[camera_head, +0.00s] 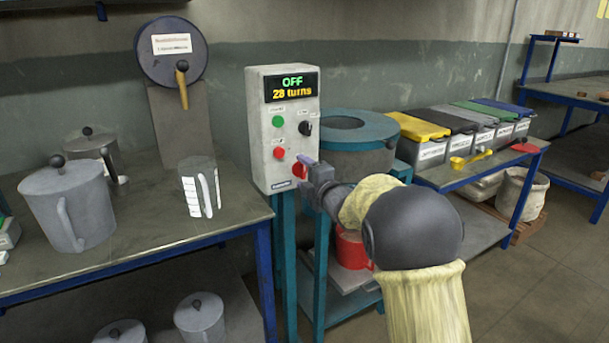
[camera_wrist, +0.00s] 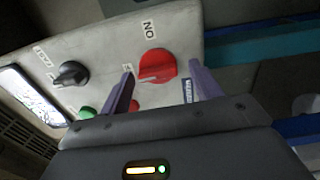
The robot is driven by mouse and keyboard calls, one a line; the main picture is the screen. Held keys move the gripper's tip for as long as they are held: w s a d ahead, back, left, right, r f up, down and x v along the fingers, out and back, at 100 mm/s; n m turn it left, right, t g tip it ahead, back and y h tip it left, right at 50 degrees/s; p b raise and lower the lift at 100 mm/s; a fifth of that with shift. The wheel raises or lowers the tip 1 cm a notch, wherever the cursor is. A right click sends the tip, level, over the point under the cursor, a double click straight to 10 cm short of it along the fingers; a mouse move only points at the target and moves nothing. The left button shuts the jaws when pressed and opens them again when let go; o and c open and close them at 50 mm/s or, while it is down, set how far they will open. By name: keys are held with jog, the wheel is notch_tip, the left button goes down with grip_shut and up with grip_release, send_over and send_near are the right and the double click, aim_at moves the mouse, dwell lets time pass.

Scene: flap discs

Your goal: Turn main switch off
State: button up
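The grey control box (camera_head: 283,130) stands upright on a teal stand; its display (camera_head: 292,86) reads "OFF" and "28 turns". The red rotary main switch (camera_head: 299,170) is at the box's lower right, partly hidden by my gripper (camera_head: 307,164). In the wrist view the red switch (camera_wrist: 156,66) shows with a pale ridge across it and a label "ON" beside it. My gripper (camera_wrist: 161,70) is open, its two purple fingers on either side of the switch. Gaps show between each finger and the switch; whether the fingertips reach its depth, I cannot tell.
The box also carries a green button (camera_head: 278,121), a black knob (camera_head: 305,128) and a red button (camera_head: 279,153). A teal round machine (camera_head: 350,135) stands close on the right. A steel table (camera_head: 130,235) with metal jugs is on the left.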

jog(key=p+v, duration=0.1)
jog(key=v, duration=1.6)
jog(key=s+d+f+m+g+h, duration=0.4)
jog(key=s+d+f+m+h, duration=0.2)
jog(key=d+f+m+h, duration=0.6)
jog(key=s+f+m+g+y, duration=0.1)
jog(key=s+f+m+g, duration=0.4)
jog(key=s, duration=0.4)
jog(key=s+f+m+g+y, duration=0.1)
jog(key=s+f+m+g, duration=0.15)
jog(key=s+m, duration=0.55)
notch_tip(320, 180, up, 36)
jog(key=p, duration=3.5)
jog(key=shift+s+f+g, duration=0.2)
jog(key=shift+s+g, duration=0.1)
jog(key=shift+g, duration=0.15)
